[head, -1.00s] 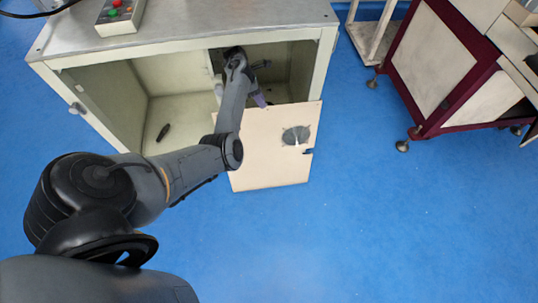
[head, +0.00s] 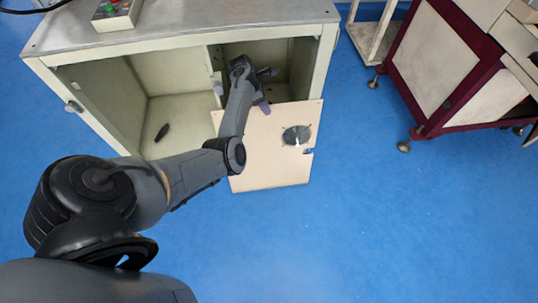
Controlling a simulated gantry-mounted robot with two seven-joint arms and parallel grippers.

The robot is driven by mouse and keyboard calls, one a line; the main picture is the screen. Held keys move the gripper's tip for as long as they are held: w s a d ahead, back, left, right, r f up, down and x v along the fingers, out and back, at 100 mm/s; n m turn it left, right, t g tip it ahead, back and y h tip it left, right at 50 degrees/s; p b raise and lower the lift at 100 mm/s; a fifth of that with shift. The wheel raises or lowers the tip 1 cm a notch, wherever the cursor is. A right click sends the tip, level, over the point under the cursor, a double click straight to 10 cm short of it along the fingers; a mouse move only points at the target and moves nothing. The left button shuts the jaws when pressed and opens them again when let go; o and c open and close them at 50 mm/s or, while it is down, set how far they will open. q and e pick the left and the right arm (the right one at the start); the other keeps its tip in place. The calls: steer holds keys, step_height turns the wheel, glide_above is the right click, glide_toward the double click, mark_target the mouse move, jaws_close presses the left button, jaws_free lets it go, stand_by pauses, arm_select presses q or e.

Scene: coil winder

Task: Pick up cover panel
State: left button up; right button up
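The cover panel (head: 272,160) is a flat beige plate with a dark round vent (head: 296,135) and a small notch on its right edge. It stands tilted in front of the cabinet's right-hand opening. My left arm reaches over the panel's left part and hides some of it. My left gripper (head: 263,103) is at the panel's top edge, where a greyish finger shows. Whether it touches the panel or is open or shut cannot be made out. My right gripper is not in view.
The grey metal cabinet (head: 190,33) has open compartments; a small dark object (head: 161,132) lies in the left one. A control box (head: 117,14) sits on top. A maroon-framed machine (head: 440,70) stands at the right. The blue floor (head: 390,220) in front is clear.

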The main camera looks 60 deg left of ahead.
arm_select(q)
steer(key=shift+f, duration=0.2)
stand_by(0.4)
jaws_close()
stand_by(1.2)
steer(key=shift+r, duration=0.1)
